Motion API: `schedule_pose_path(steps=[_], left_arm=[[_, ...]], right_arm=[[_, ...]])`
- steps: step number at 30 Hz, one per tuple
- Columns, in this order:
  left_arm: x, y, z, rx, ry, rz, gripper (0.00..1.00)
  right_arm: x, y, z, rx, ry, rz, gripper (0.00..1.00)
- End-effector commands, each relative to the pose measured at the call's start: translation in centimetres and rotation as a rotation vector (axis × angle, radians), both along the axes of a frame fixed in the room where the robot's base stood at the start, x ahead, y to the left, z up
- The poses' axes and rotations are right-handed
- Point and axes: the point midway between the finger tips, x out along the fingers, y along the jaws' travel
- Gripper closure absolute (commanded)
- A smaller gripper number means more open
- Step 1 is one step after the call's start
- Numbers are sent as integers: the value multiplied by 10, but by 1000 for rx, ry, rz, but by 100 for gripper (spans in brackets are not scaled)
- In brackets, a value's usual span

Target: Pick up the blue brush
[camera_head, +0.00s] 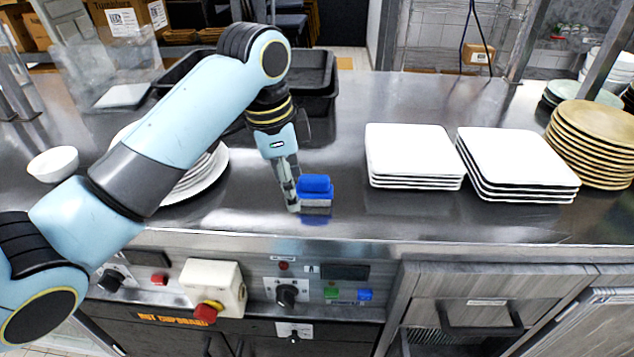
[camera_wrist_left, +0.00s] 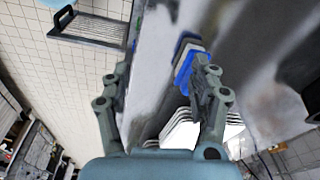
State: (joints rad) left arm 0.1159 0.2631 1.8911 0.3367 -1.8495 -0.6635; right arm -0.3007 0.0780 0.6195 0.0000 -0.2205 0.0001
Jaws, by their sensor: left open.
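The blue brush (camera_head: 314,188) has a blue top and a pale grey-white underside. It sits on the steel counter close to the front edge. My left gripper (camera_head: 292,204) reaches down just left of the brush, with its fingertips close to the counter. In the left wrist view my left gripper (camera_wrist_left: 157,90) is open, and the brush (camera_wrist_left: 185,62) shows ahead of the right-hand finger, which partly covers it. I cannot tell whether that finger touches the brush. My right gripper is in neither view.
Square white plate stacks (camera_head: 412,150) (camera_head: 515,160) stand right of the brush, with tan round plates (camera_head: 592,140) beyond. Round white plates (camera_head: 212,178) and a white bowl (camera_head: 53,164) are at left. A black tray (camera_head: 318,72) lies behind. The counter (camera_head: 345,215) is clear between brush and square plates.

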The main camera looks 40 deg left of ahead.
Motion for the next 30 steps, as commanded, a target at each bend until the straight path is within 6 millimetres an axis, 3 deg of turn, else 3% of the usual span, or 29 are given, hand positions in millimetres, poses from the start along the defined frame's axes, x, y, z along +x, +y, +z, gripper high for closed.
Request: schedule_pose_path(steps=[6,11,18,26,30], left_arm=[[49,17,33,-24,25,-165,38],[64,22,44,-41,37,-232,38],[68,17,7,-42,39,-237,38],[71,12,-17,-42,38,-237,38],[76,6,-38,-42,39,-237,38]], right_arm=[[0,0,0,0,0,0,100],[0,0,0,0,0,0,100],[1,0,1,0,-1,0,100],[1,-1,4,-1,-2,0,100],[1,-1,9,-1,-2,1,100]])
